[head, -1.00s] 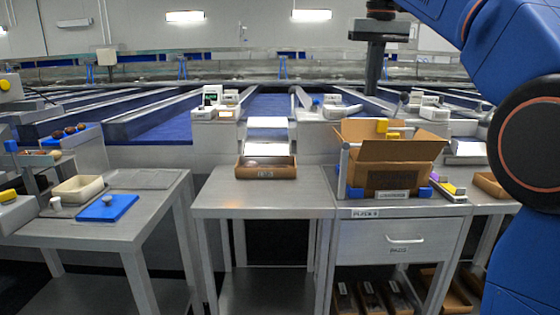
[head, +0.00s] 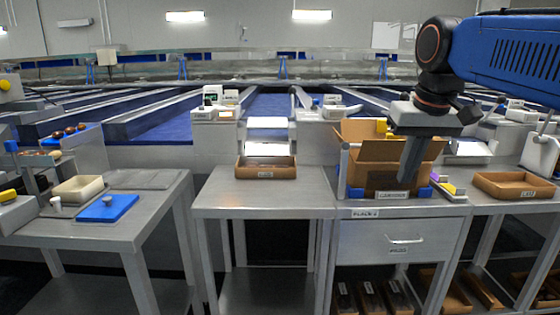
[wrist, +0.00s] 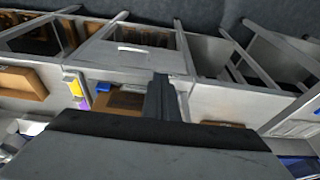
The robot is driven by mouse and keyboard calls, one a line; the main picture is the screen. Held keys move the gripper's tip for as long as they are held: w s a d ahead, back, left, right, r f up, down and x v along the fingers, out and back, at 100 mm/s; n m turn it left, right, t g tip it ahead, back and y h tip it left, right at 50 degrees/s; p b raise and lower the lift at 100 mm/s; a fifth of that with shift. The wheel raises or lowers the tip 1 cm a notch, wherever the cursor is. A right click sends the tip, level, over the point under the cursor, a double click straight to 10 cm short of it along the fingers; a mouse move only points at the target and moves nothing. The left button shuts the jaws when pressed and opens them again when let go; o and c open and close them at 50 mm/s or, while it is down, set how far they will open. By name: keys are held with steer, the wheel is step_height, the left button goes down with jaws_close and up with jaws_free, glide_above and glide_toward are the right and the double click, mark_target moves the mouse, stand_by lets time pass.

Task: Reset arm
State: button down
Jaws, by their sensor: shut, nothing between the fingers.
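My arm reaches in from the upper right of the head view. My gripper (head: 406,178) hangs pointing down in front of the open cardboard box (head: 365,152) on the drawer table. Its fingers are shut together and hold nothing. They cover part of the box's front; I cannot tell how far apart gripper and box are. In the wrist view my gripper (wrist: 164,84) shows as a dark closed pair of fingers, with part of the cardboard box (wrist: 112,100) beside it.
A shallow brown tray (head: 265,174) sits at the back of the middle table (head: 265,200). Another brown tray (head: 515,194) lies on the right table. The left table holds a cream tray (head: 70,195) and a blue lid (head: 107,208). The middle table's front is clear.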

steer(key=s+f, duration=0.5)
steer(key=f, duration=0.3)
steer(key=s+d+f+t, duration=0.1)
steer(key=s+f, duration=0.5)
steer(key=f, duration=0.3)
steer(key=s+d+f, duration=0.1)
steer(key=s+f, duration=0.5)
steer(key=f, duration=0.2)
steer(key=shift+f, duration=0.4)
